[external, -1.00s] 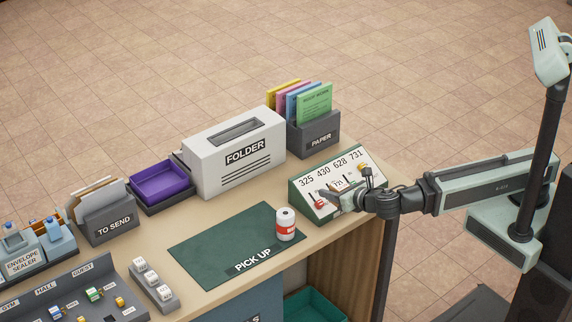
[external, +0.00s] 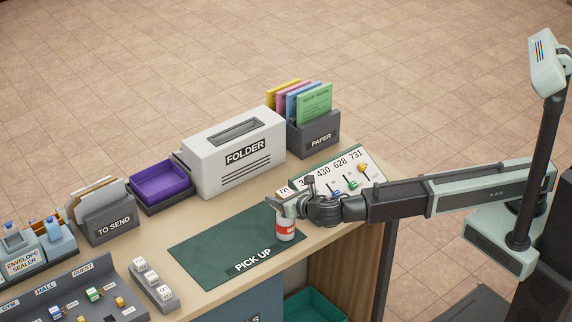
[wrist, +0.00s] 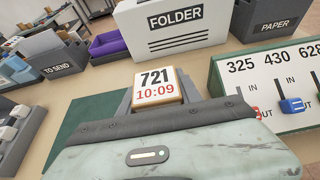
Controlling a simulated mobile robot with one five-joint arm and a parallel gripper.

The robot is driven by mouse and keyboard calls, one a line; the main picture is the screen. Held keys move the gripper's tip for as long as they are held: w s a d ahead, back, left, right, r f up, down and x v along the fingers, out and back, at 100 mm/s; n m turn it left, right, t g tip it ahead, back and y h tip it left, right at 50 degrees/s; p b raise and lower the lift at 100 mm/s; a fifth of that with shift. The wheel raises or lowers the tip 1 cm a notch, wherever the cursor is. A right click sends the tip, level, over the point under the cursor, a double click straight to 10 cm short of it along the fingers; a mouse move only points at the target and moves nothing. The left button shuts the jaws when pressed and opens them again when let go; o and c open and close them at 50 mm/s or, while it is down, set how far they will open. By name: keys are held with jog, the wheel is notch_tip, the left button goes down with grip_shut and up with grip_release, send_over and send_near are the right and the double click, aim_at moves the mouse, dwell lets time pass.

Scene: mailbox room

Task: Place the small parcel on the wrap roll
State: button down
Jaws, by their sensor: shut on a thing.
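The wrap roll (external: 286,231), a white cylinder with a red label, stands upright on the green PICK UP mat (external: 215,245). My gripper (external: 284,202) is directly above it in the external view and covers its top. The gripper is shut on a small cream block marked 721 and 10:09 (wrist: 157,88), which I take to be the small parcel. The block also shows in the external view (external: 283,191), just above the jaws. Whether it touches the roll is hidden. The roll does not show in the wrist view.
A green-edged panel with numbers and sliders (external: 370,179) stands just right of the gripper. The white FOLDER box (external: 210,172), the PAPER holder (external: 312,140) and the purple tray (external: 160,182) stand behind. The left part of the mat is clear.

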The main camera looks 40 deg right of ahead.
jog(key=shift+f, duration=0.9)
jog(key=c, duration=0.8)
grip_release()
jog(key=shift+c, duration=0.2)
jog(key=shift+r, duration=0.1)
jog(key=shift+s+r, duration=0.1)
jog(key=shift+r, duration=0.2)
jog(key=p+v, duration=0.4)
jog(key=v, duration=0.7)
jog(key=shift+s+p, duration=0.35)
jog(key=shift+s, duration=0.05)
